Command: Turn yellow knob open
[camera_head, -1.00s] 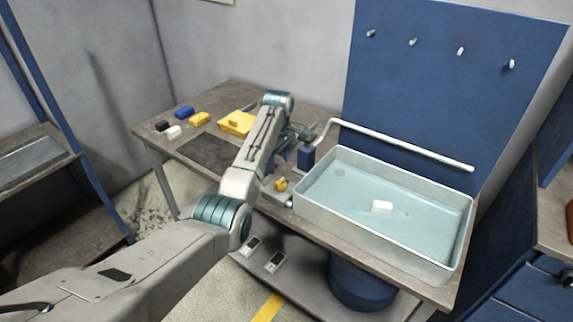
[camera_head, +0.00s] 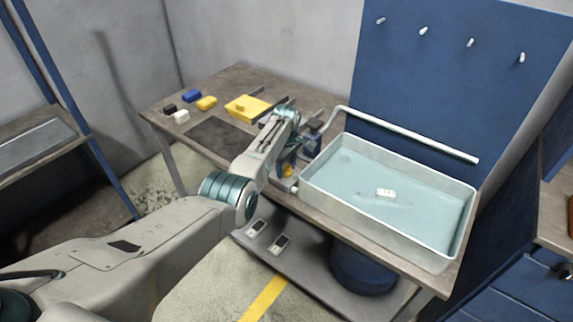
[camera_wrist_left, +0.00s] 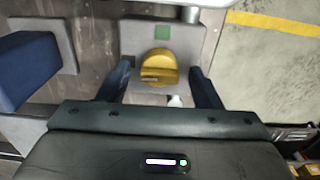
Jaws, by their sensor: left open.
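The yellow knob (camera_wrist_left: 159,68) sits on a grey block (camera_wrist_left: 131,33) with a green square mark above it in the left wrist view. In the head view only a small part of the yellow knob (camera_head: 288,171) shows beside my gripper. My left gripper (camera_wrist_left: 160,82) is open, with one dark finger on each side of the knob. Gaps show between the fingers and the knob, so I see no grip on it. In the head view my left gripper (camera_head: 285,158) is low over the table, left of the basin. My right gripper is not in view.
A water-filled basin (camera_head: 386,235) stands right of the knob, with a pale pipe (camera_head: 410,136) behind it. A dark blue block (camera_wrist_left: 24,68) is left of the gripper in the wrist view. A yellow box (camera_head: 247,107) and several small blocks lie at the table's back left.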

